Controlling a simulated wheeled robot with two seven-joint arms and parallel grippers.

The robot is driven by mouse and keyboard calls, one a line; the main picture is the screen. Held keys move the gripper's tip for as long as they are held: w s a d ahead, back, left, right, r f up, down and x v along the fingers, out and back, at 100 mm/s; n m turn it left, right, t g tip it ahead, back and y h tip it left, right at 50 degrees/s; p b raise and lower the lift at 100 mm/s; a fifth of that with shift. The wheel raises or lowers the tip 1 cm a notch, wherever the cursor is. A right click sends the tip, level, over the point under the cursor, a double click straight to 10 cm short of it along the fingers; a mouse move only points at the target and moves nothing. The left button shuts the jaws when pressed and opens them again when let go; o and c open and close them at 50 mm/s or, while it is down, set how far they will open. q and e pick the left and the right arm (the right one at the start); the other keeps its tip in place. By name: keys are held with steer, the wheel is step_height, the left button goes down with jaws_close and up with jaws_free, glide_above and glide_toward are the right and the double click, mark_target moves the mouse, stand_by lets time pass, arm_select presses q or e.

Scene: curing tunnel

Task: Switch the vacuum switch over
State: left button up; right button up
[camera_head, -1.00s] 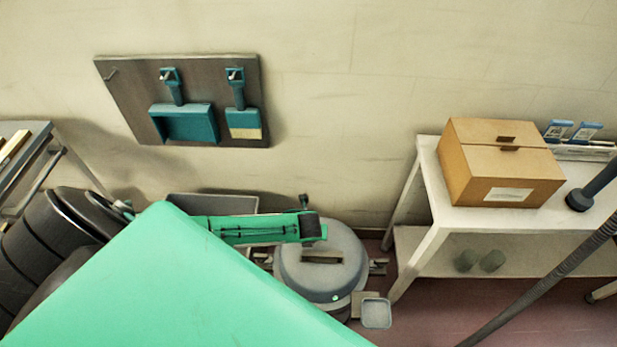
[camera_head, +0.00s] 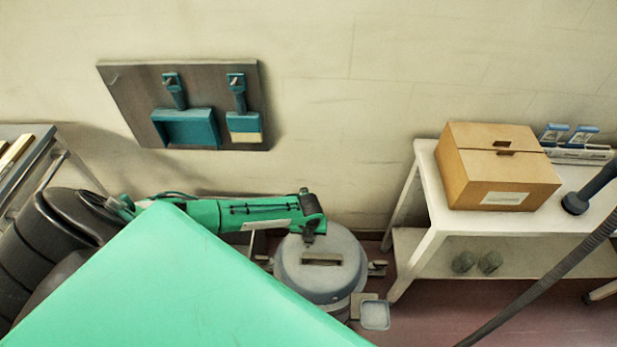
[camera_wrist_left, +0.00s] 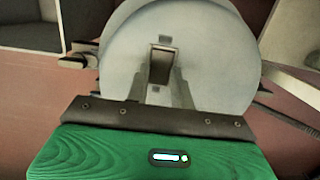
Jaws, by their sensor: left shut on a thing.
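The vacuum (camera_head: 345,270) is a round grey drum with a domed lid, on the floor below the wall. On its lid is a narrow framed slot (camera_head: 322,259). In the left wrist view the lid (camera_wrist_left: 215,70) fills the middle, with a small dark framed rectangle, seemingly the switch (camera_wrist_left: 161,66), at its centre. My left gripper (camera_head: 309,239) points down over the lid, at the slot's back edge. Its fingers (camera_wrist_left: 161,92) are shut on a small part at the rectangle's near end, seemingly the switch; the contact is hard to see. My right gripper is not in view.
A white table (camera_head: 428,185) on the right bears a cardboard box (camera_head: 500,170). A dark hose (camera_head: 545,285) runs down at the right. A board (camera_head: 130,95) with a dustpan and brush hangs on the wall. A small square tray (camera_head: 375,315) sits beside the vacuum.

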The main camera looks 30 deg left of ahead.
arm_select(q)
steer(key=o, duration=1)
steer(key=shift+r, duration=0.1)
steer(key=r, duration=0.4)
steer(key=s+r, duration=0.1)
steer(key=r, duration=0.4)
steer(key=d+r, duration=0.1)
steer(key=r, duration=0.3)
steer(key=shift+s+r+b, duration=0.25)
steer(key=shift+b, duration=0.05)
